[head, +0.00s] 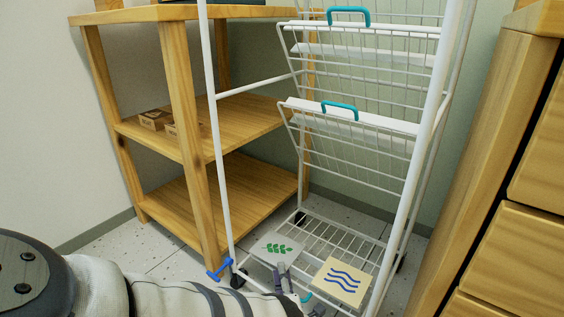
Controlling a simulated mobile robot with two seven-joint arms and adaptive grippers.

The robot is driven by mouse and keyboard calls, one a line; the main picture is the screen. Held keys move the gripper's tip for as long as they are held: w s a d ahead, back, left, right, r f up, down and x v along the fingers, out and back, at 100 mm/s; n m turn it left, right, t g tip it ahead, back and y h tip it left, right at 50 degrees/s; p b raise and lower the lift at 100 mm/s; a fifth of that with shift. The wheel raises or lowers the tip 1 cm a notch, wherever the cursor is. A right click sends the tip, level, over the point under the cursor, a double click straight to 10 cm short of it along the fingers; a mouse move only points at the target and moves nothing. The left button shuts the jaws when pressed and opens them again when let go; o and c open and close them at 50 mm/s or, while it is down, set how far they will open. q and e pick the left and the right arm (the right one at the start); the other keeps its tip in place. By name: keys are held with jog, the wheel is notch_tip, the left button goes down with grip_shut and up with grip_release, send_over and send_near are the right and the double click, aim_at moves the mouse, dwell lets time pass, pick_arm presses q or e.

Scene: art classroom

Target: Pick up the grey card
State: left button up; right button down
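The grey card (268,242), with a green leaf print, is at the bottom of the white wire rack, on the left. A cream card (341,290) with blue wavy lines is to its right, nearer the bottom of the view. My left arm comes in from the left along the bottom edge. My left gripper (281,267) shows as small dark fingers at the near edge of the grey card. They overlap the card in the picture; whether they are closed on it is not clear. My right gripper is not in view.
The white wire rack (221,150) has tilted baskets with teal handles (340,110) above the cards. A wooden shelf (240,197) with small boxes (155,119) stands behind on the left. Wooden drawers (515,255) close off the right side. A blue caster lever (220,270) sits low left.

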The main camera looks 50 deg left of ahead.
pick_arm(q)
grip_shut()
